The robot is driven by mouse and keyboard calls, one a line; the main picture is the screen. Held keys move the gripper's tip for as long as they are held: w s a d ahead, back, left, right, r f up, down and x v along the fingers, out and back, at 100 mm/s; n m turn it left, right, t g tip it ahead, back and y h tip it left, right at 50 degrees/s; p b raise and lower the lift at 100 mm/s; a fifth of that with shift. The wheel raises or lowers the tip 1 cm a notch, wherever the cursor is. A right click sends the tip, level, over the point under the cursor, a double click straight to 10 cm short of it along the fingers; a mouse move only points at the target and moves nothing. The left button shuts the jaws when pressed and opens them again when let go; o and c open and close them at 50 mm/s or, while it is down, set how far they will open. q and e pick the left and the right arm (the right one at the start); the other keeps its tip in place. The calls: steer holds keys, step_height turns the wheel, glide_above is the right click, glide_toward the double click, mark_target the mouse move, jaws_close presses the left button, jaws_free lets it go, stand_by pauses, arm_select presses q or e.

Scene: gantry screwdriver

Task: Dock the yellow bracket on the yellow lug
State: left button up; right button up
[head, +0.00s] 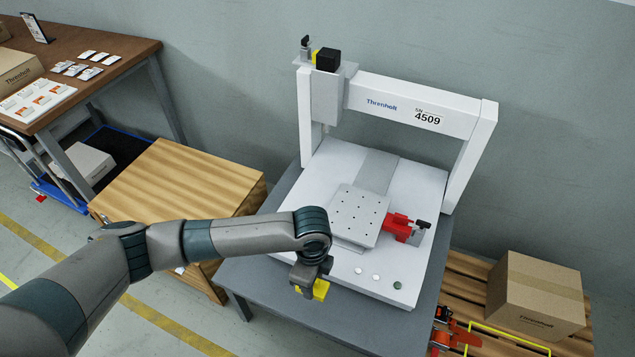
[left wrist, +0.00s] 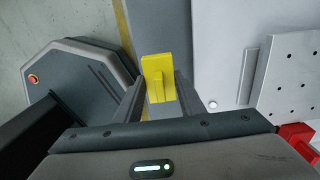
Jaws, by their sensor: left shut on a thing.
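My left gripper (head: 309,284) is shut on the yellow bracket (head: 321,290), held over the front left edge of the grey table. In the left wrist view the yellow bracket (left wrist: 158,72) sticks out beyond the two fingers (left wrist: 160,98), with a raised rib on its face. A small yellow part (head: 314,56), which looks like the yellow lug, shows at the top of the gantry head (head: 334,98), beside a black block (head: 328,61) that partly hides it. The bracket is well in front of and below it, apart from it. My right gripper is not in view.
The white gantry (head: 415,108) stands on a white base with a perforated plate (head: 359,214) and a red block with black clamp (head: 397,226). A wooden crate (head: 180,185) is at left. A carton (head: 537,296) and orange straps (head: 452,335) lie on a pallet at right.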

arm_select(q)
steer(key=a+r+n, duration=0.8)
steer(key=r+n, duration=0.3)
steer(key=r, duration=0.2)
steer(key=a+r+n, duration=0.8)
steer(key=r+n, duration=0.2)
steer(key=r, duration=0.3)
steer(key=shift+s+a+n, duration=0.25)
steer(key=shift+s+n, duration=0.1)
steer(key=shift+n, duration=0.05)
steer(key=shift+d, duration=0.1)
